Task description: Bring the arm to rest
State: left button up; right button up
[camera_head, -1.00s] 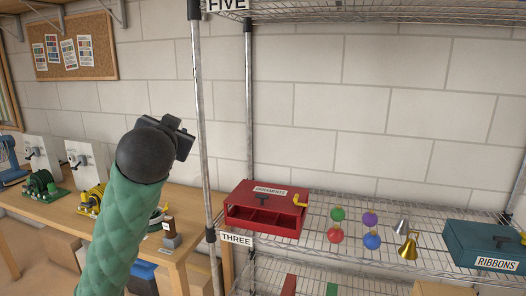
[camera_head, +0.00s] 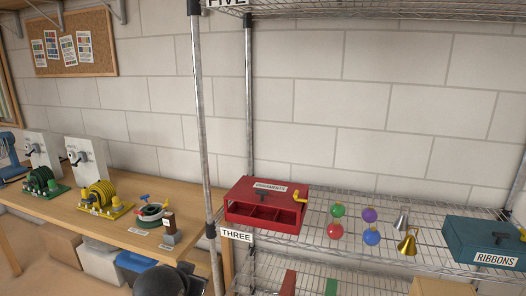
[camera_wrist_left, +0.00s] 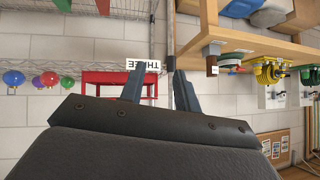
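My left arm shows in the head view only as a dark rounded wrist part at the bottom edge, below the workbench corner. In the left wrist view my left gripper (camera_wrist_left: 159,88) has its two dark fingers spread apart, with nothing between them except the background shelf label and post. That view looks upside down, with the shelf and the bench at its top. My right gripper is in neither view.
A wire shelf (camera_head: 345,262) holds a red ornaments box (camera_head: 262,213), colored balls (camera_head: 335,231), bells (camera_head: 407,243) and a teal ribbons box (camera_head: 485,243). A metal post (camera_head: 201,110) stands beside a wooden workbench (camera_head: 120,221) with spools (camera_head: 98,196).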

pick_arm(q)
jog(key=s+d+f+n+g, duration=0.1)
jog(key=s+f+g, duration=0.7)
jog(key=s+f, duration=2)
jog(key=s, duration=0.3)
jog(key=shift+d+f+h, duration=0.3)
jog(key=shift+d, duration=0.1)
